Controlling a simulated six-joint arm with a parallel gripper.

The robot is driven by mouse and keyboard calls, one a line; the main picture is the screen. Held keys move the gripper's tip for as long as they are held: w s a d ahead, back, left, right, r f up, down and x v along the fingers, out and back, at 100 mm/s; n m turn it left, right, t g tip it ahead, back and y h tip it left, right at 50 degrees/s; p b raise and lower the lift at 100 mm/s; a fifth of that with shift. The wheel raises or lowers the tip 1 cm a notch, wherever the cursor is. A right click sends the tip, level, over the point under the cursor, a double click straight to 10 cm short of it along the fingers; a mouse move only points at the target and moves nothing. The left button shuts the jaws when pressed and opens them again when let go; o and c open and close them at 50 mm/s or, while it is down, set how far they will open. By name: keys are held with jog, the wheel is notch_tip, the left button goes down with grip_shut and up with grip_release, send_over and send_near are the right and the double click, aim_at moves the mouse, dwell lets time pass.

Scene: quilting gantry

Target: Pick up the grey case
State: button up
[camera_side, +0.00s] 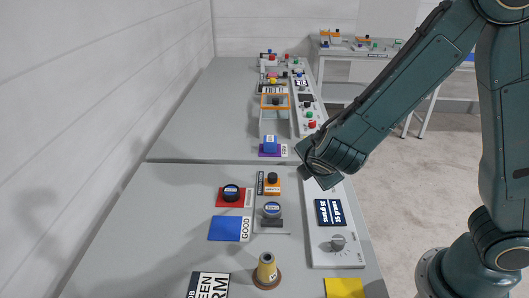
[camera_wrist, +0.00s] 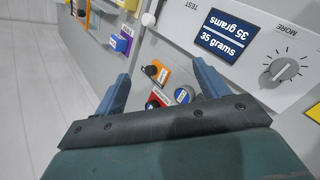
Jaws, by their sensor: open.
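A small round grey piece with a blue label, which looks like the grey case (camera_side: 272,209), sits upright on a dark stand in the middle of the near table. In the wrist view this grey case (camera_wrist: 183,95) shows beyond my jaws, near the right one. My gripper (camera_side: 320,178) is above the table, up and to the right of the case, apart from it; its fingers are mostly hidden in the side view. In the wrist view my gripper (camera_wrist: 161,68) is open, with nothing held between the jaws.
A dark round piece (camera_side: 231,192) sits on a red pad left of the case. An orange block with a black knob (camera_side: 272,184) stands behind it. The table's left is clear.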

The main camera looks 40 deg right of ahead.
aim_at(274, 212)
jog(key=w+a+f+n+t, duration=0.4)
jog(key=a+f+n, duration=0.4)
jog(key=n, duration=0.5)
jog(key=shift+n+t, duration=0.4)
jog(key=shift+t, duration=0.3)
jog(key=shift+f, duration=3.05)
jog(key=shift+f, duration=0.45)
jog(key=shift+x, duration=2.5)
jog(key=shift+d, duration=0.1)
jog(key=shift+c, duration=0.2)
jog(key=c, duration=1)
